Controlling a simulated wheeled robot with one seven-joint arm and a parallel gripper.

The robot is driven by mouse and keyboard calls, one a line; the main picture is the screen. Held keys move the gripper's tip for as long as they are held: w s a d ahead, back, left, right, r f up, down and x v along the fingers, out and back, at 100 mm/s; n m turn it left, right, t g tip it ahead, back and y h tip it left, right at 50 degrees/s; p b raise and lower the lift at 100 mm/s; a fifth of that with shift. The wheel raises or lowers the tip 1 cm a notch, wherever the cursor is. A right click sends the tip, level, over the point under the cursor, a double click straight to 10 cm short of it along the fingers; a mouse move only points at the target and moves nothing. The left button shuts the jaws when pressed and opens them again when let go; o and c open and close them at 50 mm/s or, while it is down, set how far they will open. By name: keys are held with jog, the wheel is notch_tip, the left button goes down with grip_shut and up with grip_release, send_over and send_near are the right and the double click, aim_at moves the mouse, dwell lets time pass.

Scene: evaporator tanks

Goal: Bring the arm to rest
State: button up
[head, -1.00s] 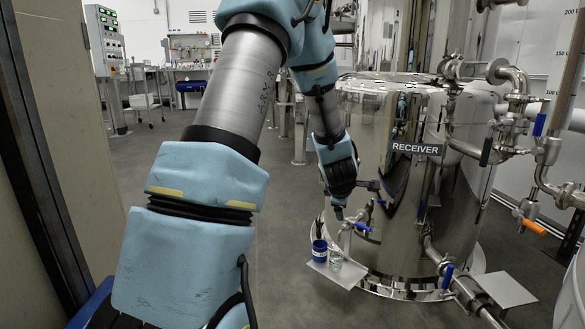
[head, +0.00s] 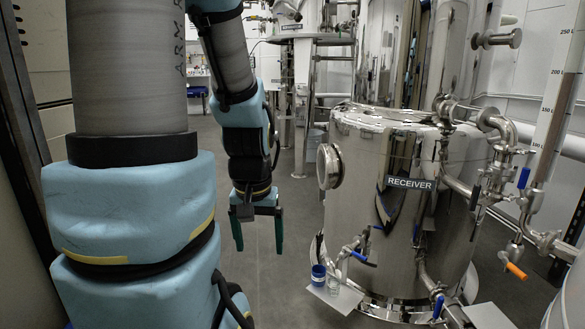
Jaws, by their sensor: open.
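My arm reaches down from the top left of the head view. My gripper (head: 258,232) hangs pointing down over the open floor, left of the steel receiver tank (head: 400,220). Its two green fingers are spread apart with nothing between them. It is clear of the tank and touches nothing that I can see.
A blue cup (head: 318,275) and a clear glass (head: 334,283) stand on a white sheet (head: 340,298) at the receiver's foot, beside blue-handled valves (head: 363,257). Pipework with an orange-handled valve (head: 515,270) is at the right. Grey floor (head: 275,285) is free below the gripper.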

notch_tip(320, 180, up, 29)
jog(key=p, duration=2.6)
jog(key=shift+p, duration=0.3)
